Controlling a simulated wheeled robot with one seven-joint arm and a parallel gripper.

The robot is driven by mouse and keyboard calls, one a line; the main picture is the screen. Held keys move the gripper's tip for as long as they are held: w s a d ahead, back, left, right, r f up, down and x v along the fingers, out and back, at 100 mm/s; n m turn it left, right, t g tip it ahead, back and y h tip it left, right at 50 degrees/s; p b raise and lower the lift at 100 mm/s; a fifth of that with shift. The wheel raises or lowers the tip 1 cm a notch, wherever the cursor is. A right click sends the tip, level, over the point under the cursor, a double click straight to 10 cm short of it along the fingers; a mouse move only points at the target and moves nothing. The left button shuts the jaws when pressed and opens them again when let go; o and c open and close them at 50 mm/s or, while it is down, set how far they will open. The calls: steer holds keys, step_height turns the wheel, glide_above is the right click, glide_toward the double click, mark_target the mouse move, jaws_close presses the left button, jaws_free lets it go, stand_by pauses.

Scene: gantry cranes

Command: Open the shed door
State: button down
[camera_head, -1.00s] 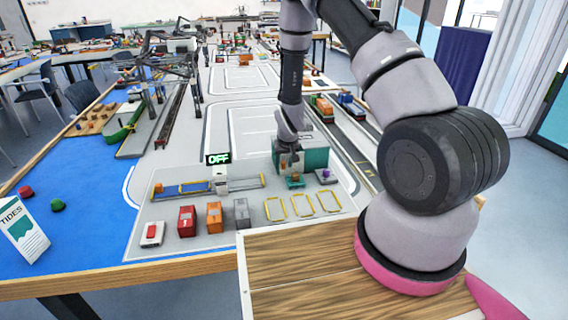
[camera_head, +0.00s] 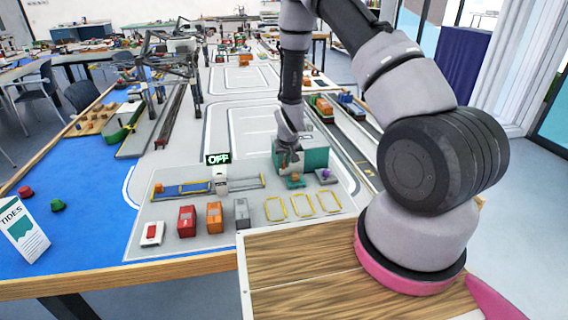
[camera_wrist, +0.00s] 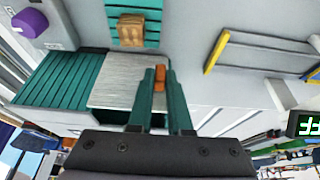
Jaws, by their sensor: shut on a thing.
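The teal shed (camera_head: 315,158) stands on the grey board, beyond the front row of items. My gripper (camera_head: 287,160) is at its left front side, pointing down. In the wrist view, the shed's teal ribbed surface (camera_wrist: 50,78) lies left of a brushed grey panel (camera_wrist: 120,80). The fingers of my gripper (camera_wrist: 160,88) are closed around a small orange handle (camera_wrist: 160,76) beside that panel. A narrow dark gap shows below the panel, near the fingers. My fingers and palm hide part of the shed front, and I cannot tell how far the door stands open.
An orange block (camera_wrist: 131,30) on a teal slatted pad and a purple knob (camera_wrist: 35,22) sit close to the shed. A yellow-railed barrier and an OFF sign (camera_head: 217,159) stand to the left. Small coloured boxes (camera_head: 187,221) line the front.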

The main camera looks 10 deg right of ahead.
stand_by(0.8)
steer(key=d, duration=0.9)
steer(key=shift+d, duration=0.1)
steer(key=c, duration=0.8)
jaws_free()
steer(key=shift+c, duration=0.2)
steer(key=shift+r, duration=0.1)
steer(key=v, duration=1)
steer(key=shift+s+r, duration=0.2)
steer(key=shift+r, duration=0.05)
